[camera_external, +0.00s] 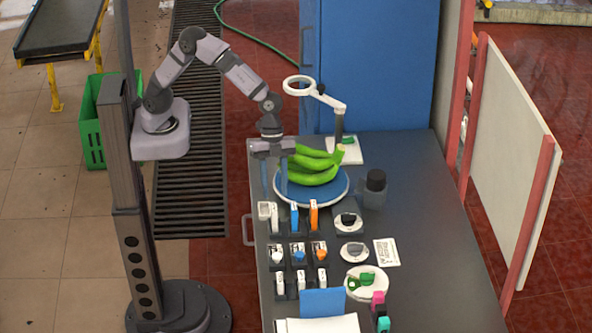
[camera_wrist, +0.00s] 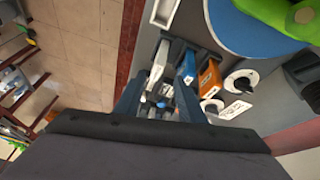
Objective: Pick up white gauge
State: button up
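Several small white, blue and orange devices stand in rows on the dark table. A white gauge (camera_external: 275,217) is at the left end of the back row, beside a blue one (camera_external: 294,216) and an orange one (camera_external: 313,214). Other white-faced pieces stand in the rows in front, so I cannot be sure which is meant. My gripper (camera_external: 273,190) points down above the table's left part, behind the back row, fingers apart and empty. In the wrist view, the white gauge (camera_wrist: 159,62) shows beyond my open fingers (camera_wrist: 158,100), partly hidden by them.
A blue plate (camera_external: 337,196) with green bananas (camera_external: 315,168) lies just right of my gripper. A magnifier lamp (camera_external: 338,112) and a dark jar (camera_external: 374,188) stand behind and right. White round dishes (camera_external: 352,251) lie right of the rows. The table's right side is clear.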

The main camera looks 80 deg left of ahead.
aim_at(274, 206)
jog(key=shift+s+d+f+m+p, duration=0.1)
jog(key=shift+d+f+m+p, duration=0.4)
jog(key=shift+f, duration=0.4)
jog(key=shift+s+d+f+m+p, duration=0.1)
jog(key=shift+d+f+m+p, duration=0.2)
jog(key=shift+f+p, duration=0.5)
jog(key=shift+s+d+f+m+p, duration=0.1)
jog(key=shift+d+f+m+p, duration=0.35)
jog(key=shift+f, duration=0.5)
jog(key=shift+d+f, duration=0.2)
jog(key=shift+f, duration=0.5)
grip_shut()
